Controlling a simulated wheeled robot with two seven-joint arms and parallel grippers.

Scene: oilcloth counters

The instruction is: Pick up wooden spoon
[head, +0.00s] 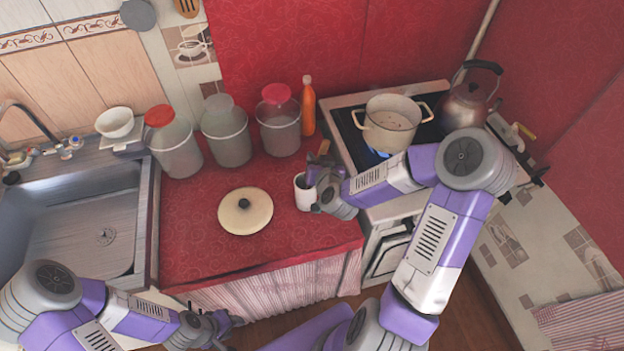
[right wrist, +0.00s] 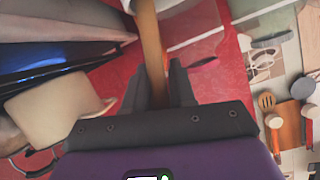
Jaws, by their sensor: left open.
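The wooden spoon stands in a white mug (head: 304,195) on the red counter; the tip of the spoon (head: 324,147) shows above my right gripper. My right gripper (head: 315,178) is at the mug's rim and hides most of the spoon. In the right wrist view the spoon's brown handle (right wrist: 152,50) runs between the two dark fingers (right wrist: 158,88), which close in on both sides of it. Part of the mug's white rim (right wrist: 185,15) shows there too. My left gripper (head: 228,322) is open and empty, low in front of the counter.
A cream lid (head: 245,211) lies left of the mug. Glass jars (head: 228,140) and an orange bottle (head: 308,106) stand behind. A pot (head: 390,125) sits over a blue flame on the stove, close to my right arm, with a kettle (head: 468,108) beyond. A sink (head: 80,235) is at left.

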